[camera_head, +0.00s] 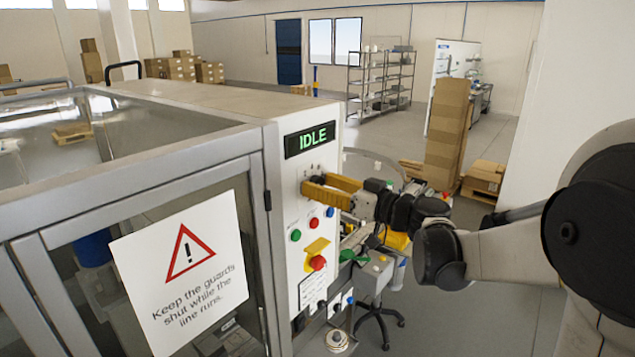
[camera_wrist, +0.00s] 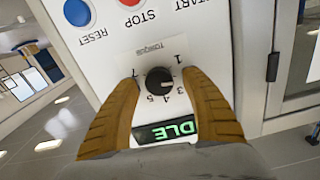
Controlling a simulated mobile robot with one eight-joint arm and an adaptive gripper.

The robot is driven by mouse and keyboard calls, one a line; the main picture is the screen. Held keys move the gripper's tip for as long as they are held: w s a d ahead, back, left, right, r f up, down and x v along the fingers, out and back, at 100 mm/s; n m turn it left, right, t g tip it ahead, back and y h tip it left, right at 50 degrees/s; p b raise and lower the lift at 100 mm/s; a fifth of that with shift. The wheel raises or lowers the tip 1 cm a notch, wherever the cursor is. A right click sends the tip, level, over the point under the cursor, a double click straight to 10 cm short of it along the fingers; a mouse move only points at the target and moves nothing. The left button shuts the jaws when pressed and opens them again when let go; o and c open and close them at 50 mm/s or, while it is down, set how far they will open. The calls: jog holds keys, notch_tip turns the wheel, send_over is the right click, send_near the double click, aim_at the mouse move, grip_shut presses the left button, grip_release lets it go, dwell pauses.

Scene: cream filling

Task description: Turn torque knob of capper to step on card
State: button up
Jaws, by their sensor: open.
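A pale pointer mark on the knob seems to face the 3 side, but is too small to read surely. My gripper (camera_wrist: 161,75) is open, with one yellow finger on each side of the knob and gaps between. In the head view my gripper (camera_head: 316,183) is at the panel below the IDLE display (camera_head: 310,139) and hides the knob. A white card (camera_head: 312,289) hangs lower on the panel; its text is unreadable.
Green, blue and red buttons (camera_head: 315,222) and a red emergency stop (camera_head: 317,263) lie just below my gripper. The guarded glass cabinet with a warning sign (camera_head: 184,268) stands left.

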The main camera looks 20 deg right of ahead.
jog(key=shift+w+a+f, duration=0.1)
jog(key=shift+w+a, duration=0.05)
jog(key=shift+w, duration=0.2)
jog(key=shift+s, duration=0.1)
jog(key=c, duration=1.2)
jog(key=shift+m, duration=0.4)
jog(key=m+b, duration=0.2)
jog(key=m, duration=0.2)
jog(key=shift+m, duration=0.3)
jog(key=m+b, duration=0.2)
jog(key=m, duration=0.4)
jog(key=m+b, duration=0.1)
jog(key=m, duration=0.5)
jog(key=shift+m, duration=0.3)
jog(key=m+b, duration=0.1)
jog(key=m, duration=0.4)
jog(key=shift+m, duration=0.4)
